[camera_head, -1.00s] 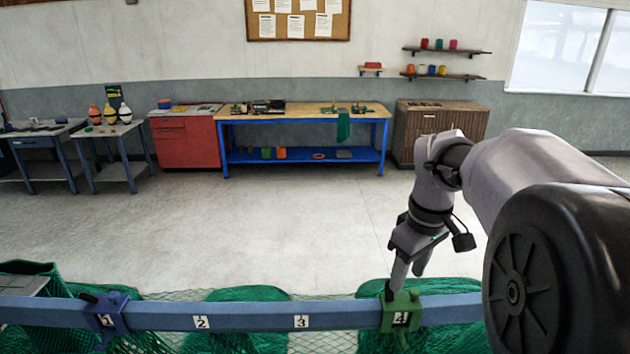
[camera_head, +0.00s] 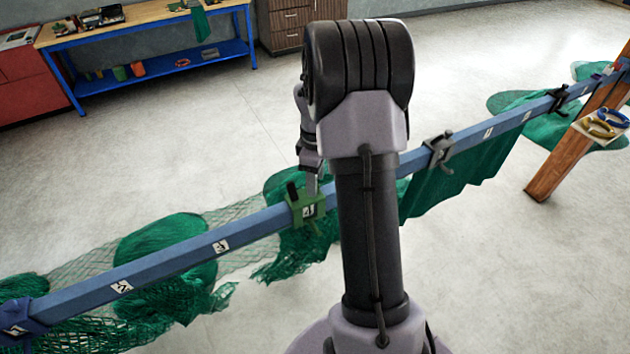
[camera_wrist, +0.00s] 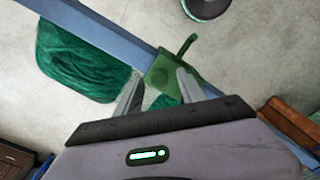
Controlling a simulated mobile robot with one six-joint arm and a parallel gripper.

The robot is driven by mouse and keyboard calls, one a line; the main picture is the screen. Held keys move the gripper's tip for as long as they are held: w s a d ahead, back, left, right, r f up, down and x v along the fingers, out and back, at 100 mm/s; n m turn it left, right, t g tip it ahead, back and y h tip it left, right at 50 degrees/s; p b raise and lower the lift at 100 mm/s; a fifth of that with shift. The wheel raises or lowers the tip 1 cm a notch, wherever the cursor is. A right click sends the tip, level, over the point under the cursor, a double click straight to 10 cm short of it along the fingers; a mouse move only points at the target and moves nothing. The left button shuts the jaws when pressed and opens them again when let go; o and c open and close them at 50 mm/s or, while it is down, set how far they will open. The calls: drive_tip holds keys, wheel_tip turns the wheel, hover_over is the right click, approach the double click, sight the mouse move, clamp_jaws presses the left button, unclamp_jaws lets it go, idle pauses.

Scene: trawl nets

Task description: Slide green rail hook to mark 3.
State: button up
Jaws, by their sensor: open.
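The green rail hook (camera_head: 308,208) sits on the blue rail (camera_head: 270,221), with the number 4 showing in its frame. Mark 3 (camera_head: 220,247) is a bare white label on the rail, to the lower left of the hook. My gripper (camera_head: 311,184) is at the hook's top, partly hidden behind my arm. In the wrist view, my gripper (camera_wrist: 157,84) has its two fingers apart, with the green hook (camera_wrist: 172,72) just beyond and between the tips. I cannot tell whether they touch it.
A purple-blue hook (camera_head: 22,318) sits at mark 1, and mark 2 (camera_head: 121,287) is bare. A grey hook (camera_head: 438,151) holds a net further right. Green nets (camera_head: 165,255) hang along the rail. A wooden post (camera_head: 575,150) stands at right. The rail between marks 4 and 2 has no hook.

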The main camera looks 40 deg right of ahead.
drive_tip(key=shift+w+f, duration=0.2)
drive_tip(key=shift+f, duration=0.25)
clamp_jaws()
drive_tip(key=shift+r, duration=0.1)
idle(1.0)
